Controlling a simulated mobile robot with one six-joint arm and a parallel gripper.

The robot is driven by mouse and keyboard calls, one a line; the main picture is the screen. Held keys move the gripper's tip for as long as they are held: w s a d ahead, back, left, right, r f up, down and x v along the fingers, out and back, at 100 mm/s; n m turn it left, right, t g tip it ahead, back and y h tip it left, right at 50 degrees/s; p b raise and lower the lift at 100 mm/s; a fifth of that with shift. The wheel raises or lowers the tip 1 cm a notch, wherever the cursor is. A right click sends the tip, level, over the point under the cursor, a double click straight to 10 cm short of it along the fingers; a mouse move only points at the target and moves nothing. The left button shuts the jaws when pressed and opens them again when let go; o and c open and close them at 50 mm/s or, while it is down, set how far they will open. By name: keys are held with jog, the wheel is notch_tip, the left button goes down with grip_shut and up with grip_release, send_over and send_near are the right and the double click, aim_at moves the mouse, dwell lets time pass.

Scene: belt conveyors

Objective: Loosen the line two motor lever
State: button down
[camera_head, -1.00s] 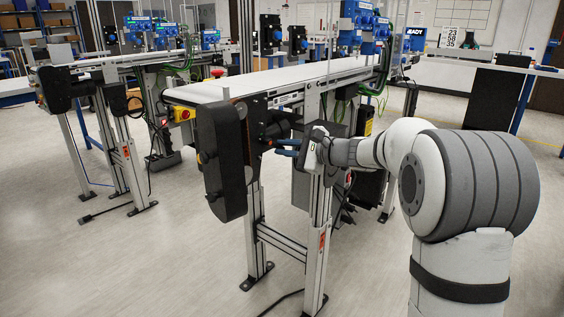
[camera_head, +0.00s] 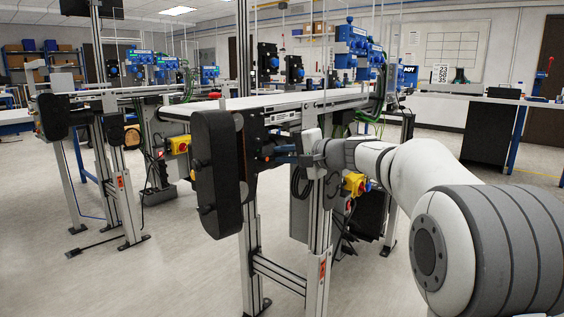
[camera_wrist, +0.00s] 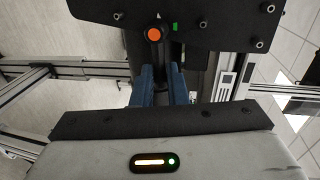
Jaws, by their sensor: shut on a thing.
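The near conveyor's dark motor lever shows in the wrist view (camera_wrist: 161,55), running down from a round orange-capped hub (camera_wrist: 153,34). My gripper (camera_wrist: 162,88) has its two blue fingers on either side of the lever and is shut on it. In the head view my gripper (camera_head: 272,160) is at the dark motor end of the near conveyor, just right of the long black drive cover (camera_head: 217,173). The lever is too small to make out clearly there, and the fingers partly hide it in the wrist view.
The near conveyor's white belt (camera_head: 262,102) runs back above my gripper. Its metal leg (camera_head: 319,235) stands close by my wrist. A yellow switch box with a red knob (camera_head: 354,184) sits behind the leg. A second conveyor stands at the left.

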jog(key=shift+d, duration=0.15)
dwell(0.3)
jog(key=c, duration=1.4)
grip_release()
jog(key=shift+c, duration=0.2)
jog(key=p+v, duration=0.2)
jog(key=v, duration=0.5)
jog(key=shift+s+d, duration=0.25)
jog(key=shift+d, duration=0.05)
jog(key=shift+r, duration=0.2)
